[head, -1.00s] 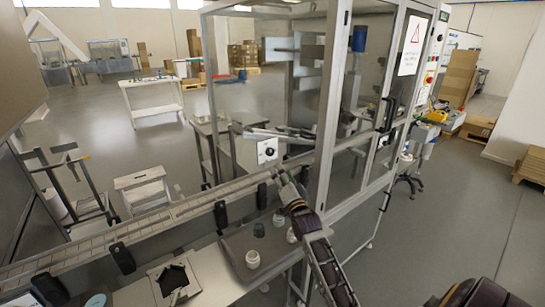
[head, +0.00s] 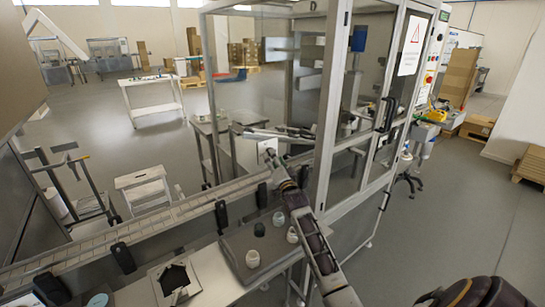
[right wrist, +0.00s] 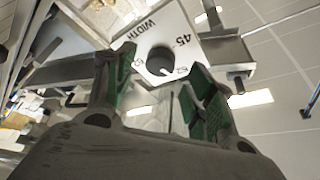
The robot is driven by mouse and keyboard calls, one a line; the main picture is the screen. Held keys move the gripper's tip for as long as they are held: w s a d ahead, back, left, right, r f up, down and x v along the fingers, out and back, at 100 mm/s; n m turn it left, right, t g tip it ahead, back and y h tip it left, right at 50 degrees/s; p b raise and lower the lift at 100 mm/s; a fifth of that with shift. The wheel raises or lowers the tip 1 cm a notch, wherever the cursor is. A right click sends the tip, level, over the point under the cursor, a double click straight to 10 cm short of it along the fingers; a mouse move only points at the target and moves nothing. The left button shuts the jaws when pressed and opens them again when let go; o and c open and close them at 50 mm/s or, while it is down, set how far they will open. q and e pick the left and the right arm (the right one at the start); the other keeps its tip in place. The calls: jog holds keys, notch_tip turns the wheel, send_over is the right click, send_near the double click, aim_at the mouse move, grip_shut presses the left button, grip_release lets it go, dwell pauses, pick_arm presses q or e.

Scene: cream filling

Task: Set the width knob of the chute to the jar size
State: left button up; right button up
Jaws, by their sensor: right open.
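The white width plate (head: 264,145) of the chute is at the guarded machine's near left corner in the head view, with its knob hidden by my right gripper (head: 272,162). In the right wrist view the plate (right wrist: 186,25) reads "WIDTH" and "45". The round grey knob (right wrist: 160,61) lies between and just beyond the green-padded fingertips of my right gripper (right wrist: 162,80). That gripper is open, one finger either side of the knob; I cannot tell if either touches it. The knob's pointer is not clear. My left gripper is not in view.
The conveyor (head: 150,222) runs up to the machine from the left. A grey tray (head: 234,258) below it holds several jars, including a cream jar (head: 252,259) and a dark one (head: 259,229). The machine's metal post (head: 325,130) stands close right of my arm.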

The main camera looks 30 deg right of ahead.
jog(key=shift+x, duration=1.2)
jog(key=shift+c, duration=0.3)
jog(key=c, duration=1)
